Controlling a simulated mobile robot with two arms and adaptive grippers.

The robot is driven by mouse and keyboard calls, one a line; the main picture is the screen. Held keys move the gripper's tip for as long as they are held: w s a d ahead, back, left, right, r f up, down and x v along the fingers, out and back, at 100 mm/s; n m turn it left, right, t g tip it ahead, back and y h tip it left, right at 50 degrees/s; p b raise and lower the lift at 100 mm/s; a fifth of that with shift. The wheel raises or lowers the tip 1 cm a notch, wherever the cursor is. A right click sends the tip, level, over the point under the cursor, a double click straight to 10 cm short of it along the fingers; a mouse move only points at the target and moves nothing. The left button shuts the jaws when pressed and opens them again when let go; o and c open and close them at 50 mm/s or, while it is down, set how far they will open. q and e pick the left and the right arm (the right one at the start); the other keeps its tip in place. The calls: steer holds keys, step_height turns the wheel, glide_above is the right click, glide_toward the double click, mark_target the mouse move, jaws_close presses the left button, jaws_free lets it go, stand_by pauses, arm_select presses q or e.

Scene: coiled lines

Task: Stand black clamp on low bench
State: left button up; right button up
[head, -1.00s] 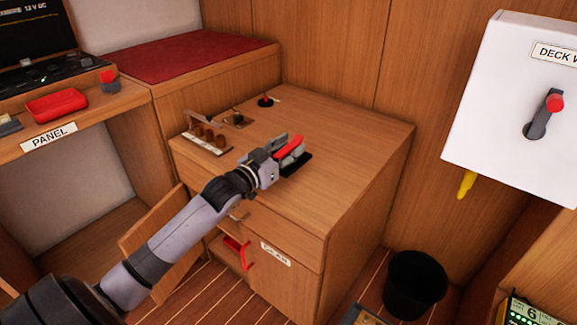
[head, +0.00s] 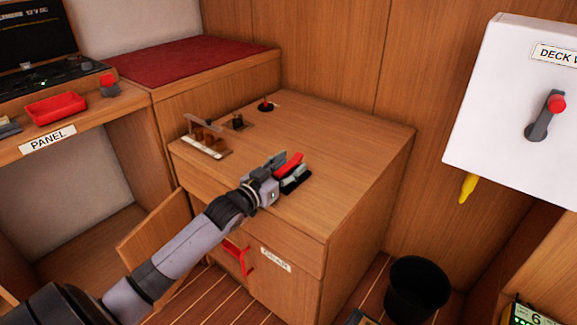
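My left gripper (head: 284,174) is over the front part of the wooden bench top (head: 345,135) in the middle of the head view. A red and grey piece shows at its fingertips, with a dark black piece (head: 297,181) just below and to the right. I cannot tell whether the black piece is the clamp, a finger pad or something on the bench top. The fingers overlap these pieces, so their opening is unclear. No other black clamp can be made out for certain. My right gripper is not in view.
A small rack with brown pieces (head: 208,140) and a small red-topped black item (head: 266,104) stand at the back left of the top. A red bracket-like thing (head: 238,256) is at the cabinet front. A black bin (head: 417,289) stands right. The right top is clear.

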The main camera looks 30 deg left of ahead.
arm_select(q)
steer(key=shift+o, duration=0.8)
steer(key=shift+s, duration=0.15)
steer(key=s+a+p, duration=0.1)
steer(key=s+p, duration=0.1)
steer(key=s, duration=0.9)
steer(key=shift+s, duration=0.3)
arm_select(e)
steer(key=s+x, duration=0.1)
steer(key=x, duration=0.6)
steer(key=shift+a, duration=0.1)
